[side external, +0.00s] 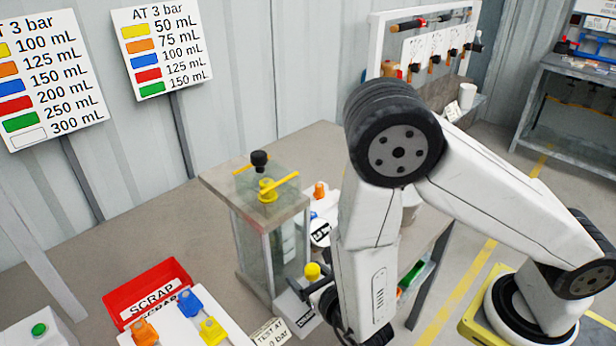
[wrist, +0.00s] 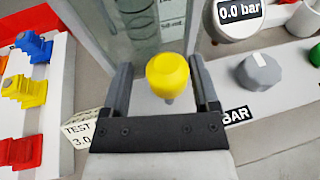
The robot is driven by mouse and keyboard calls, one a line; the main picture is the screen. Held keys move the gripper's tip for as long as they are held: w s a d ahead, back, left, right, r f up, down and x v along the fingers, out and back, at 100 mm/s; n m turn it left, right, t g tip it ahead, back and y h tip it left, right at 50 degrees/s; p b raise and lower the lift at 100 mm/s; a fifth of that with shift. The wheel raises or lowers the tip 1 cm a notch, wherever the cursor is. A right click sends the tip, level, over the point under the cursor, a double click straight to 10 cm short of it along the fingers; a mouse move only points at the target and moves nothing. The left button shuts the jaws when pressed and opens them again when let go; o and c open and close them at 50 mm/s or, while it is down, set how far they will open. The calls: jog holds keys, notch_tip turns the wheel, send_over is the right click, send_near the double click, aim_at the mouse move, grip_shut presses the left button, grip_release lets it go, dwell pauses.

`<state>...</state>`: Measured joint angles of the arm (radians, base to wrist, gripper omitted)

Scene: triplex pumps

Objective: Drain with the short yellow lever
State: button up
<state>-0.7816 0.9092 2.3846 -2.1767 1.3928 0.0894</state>
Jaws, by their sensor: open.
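The short yellow lever shows in the wrist view as a rounded yellow knob (wrist: 168,76) on a thin dark stem. It stands at the foot of the glass tank and also shows in the side view (side external: 312,270). My gripper (wrist: 162,92) is open, with one finger on each side of the knob. A gap shows on both sides, so the fingers seem not to touch it.
A gauge reading 0.0 bar (wrist: 238,12) and a grey dial (wrist: 259,72) stand right of my gripper. A block of coloured parts (wrist: 30,90) and a test card (wrist: 80,128) are at left. A red scrap bin (side external: 150,290) lies farther left.

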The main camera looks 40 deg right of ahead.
aim_at(308, 279)
jog(key=s, duration=0.1)
jog(key=s+t+h, duration=0.1)
jog(key=s+a+f, duration=0.1)
jog(key=shift+s+n+h, duration=0.1)
jog(key=shift+n+h, duration=0.2)
jog(key=shift+h, duration=0.1)
jog(key=shift+a+r+m+t+h, duration=0.15)
jog(key=shift+a+r+m+h, duration=0.1)
jog(key=shift+m+h, duration=0.3)
jog(key=shift+a+r+m+t+h, duration=0.15)
jog(key=shift+a+r+m+h, duration=0.1)
jog(key=shift+m+h, duration=0.25)
jog(key=shift+s+a+r+m+g+h, duration=0.15)
jog(key=shift+a+m+g+h, duration=0.05)
jog(key=shift+m+h, duration=0.3)
jog(key=shift+s+a+r+m+g+h, duration=0.1)
jog(key=shift+a+m+g+h, duration=0.1)
jog(key=shift+m+h, duration=0.25)
jog(key=shift+s+a+r+m+g+h, duration=0.2)
jog(key=shift+s+a+m+g+h, duration=0.25)
jog(key=shift+m+h, duration=0.45)
jog(key=shift+s+a+r+m+g+h, duration=0.1)
jog(key=shift+s+a+m+g+h, duration=0.55)
jog(key=shift+m+g+h, duration=0.3)
jog(key=shift+d, duration=0.1)
jog(key=shift+x, duration=3.9)
jog(key=shift+c, duration=0.2)
grip_shut()
